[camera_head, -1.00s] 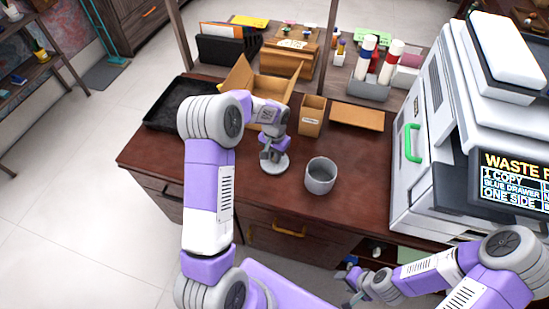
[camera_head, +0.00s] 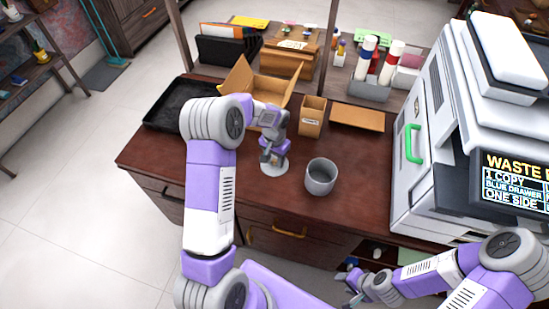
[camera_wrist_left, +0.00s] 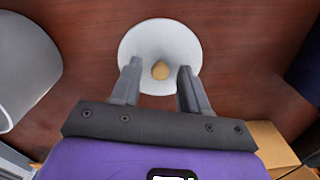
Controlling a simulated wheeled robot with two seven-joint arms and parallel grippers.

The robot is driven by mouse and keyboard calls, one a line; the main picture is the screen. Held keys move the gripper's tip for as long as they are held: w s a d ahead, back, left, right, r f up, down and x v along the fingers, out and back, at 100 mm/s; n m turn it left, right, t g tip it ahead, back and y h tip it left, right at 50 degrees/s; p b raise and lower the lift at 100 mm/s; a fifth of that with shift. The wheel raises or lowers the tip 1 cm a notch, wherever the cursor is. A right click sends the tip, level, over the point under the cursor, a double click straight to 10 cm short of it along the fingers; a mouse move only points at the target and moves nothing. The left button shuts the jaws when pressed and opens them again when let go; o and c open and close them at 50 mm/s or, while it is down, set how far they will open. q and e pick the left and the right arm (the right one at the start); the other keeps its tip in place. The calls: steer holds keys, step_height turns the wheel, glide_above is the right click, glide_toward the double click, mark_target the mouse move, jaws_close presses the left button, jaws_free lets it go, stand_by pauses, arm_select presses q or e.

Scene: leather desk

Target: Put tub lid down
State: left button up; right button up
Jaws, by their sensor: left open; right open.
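The tub lid (camera_head: 276,168) is a round pale grey disc lying flat on the brown desk, left of the grey tub (camera_head: 320,177). In the left wrist view the lid (camera_wrist_left: 160,38) has a small tan knob (camera_wrist_left: 160,70) at its middle. My left gripper (camera_head: 269,156) is just above the lid; its two fingers stand apart on either side of the knob, with gaps visible. The tub stands upright and open; its side also shows at the left of the wrist view (camera_wrist_left: 25,70). My right gripper (camera_head: 347,288) is low by the desk's front, away from the lid, open and empty.
Behind the lid stand an open cardboard box (camera_head: 262,85), a small tan holder (camera_head: 312,117) and a black tray (camera_head: 185,112). A large printer (camera_head: 425,140) stands at the right. The desk (camera_head: 350,205) around the tub and its front edge is clear.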

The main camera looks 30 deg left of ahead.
mark_target(274, 161)
arm_select(q)
step_height(274, 161, up, 12)
steer(key=p, duration=0.2)
stand_by(0.6)
